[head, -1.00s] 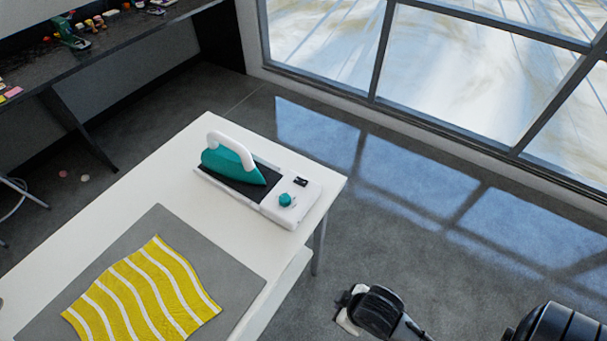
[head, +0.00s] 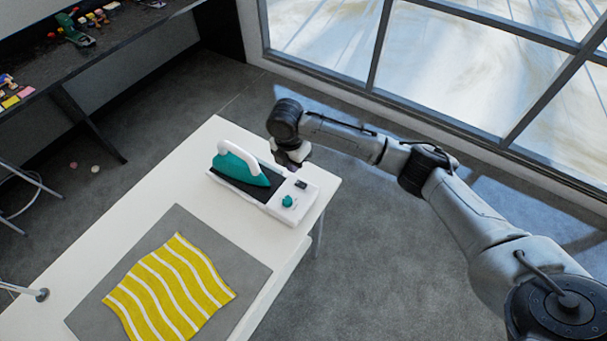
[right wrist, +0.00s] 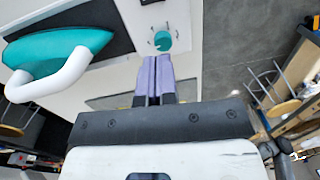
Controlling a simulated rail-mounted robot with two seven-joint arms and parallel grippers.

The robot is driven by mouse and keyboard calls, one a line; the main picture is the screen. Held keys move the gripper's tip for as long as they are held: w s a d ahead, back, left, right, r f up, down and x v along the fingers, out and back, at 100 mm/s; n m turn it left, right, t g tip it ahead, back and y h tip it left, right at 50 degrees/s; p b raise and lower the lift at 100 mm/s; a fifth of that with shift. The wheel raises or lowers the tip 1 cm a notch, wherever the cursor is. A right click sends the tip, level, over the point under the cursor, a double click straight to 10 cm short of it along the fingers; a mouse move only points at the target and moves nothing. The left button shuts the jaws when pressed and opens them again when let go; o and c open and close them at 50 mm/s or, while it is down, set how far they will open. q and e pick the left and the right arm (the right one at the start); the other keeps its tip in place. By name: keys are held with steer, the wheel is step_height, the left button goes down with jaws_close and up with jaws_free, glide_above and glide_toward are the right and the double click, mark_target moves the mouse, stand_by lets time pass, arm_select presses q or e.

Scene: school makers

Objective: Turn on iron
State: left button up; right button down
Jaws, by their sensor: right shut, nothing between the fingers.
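The iron (head: 242,166), teal with a white handle, lies on a white base (head: 310,195) with a dark rest plate at the table's far end. A teal knob (head: 287,201) and a small dark switch or display (head: 301,184) are on the base's right part. My right gripper (head: 294,166) is over the base's far edge, right of the iron, shut and empty. In the right wrist view its purple fingers (right wrist: 152,60) point toward the knob (right wrist: 162,41), and the iron (right wrist: 60,55) is at left. I cannot tell whether the fingertips touch the base. My left gripper is not in view.
The white table (head: 150,185) also holds a grey mat (head: 85,318) with a yellow-and-white striped cloth (head: 170,290). A dark workbench (head: 110,35) with small items is at upper left. Large windows (head: 470,60) are at the back right, with open floor before them.

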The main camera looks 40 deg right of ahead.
mark_target(304, 186)
steer(key=shift+n, duration=0.3)
steer(key=d+r, duration=0.1)
steer(key=w+d+r, duration=0.1)
steer(key=shift+d+r, duration=0.35)
steer(key=shift+r, duration=0.05)
steer(key=shift+f, duration=0.1)
steer(key=f, duration=0.4)
steer(key=s+f, duration=0.1)
steer(key=f, duration=0.8)
steer(key=shift+s+d+f, duration=0.2)
steer(key=shift+s+f, duration=0.15)
steer(key=shift+f, duration=0.05)
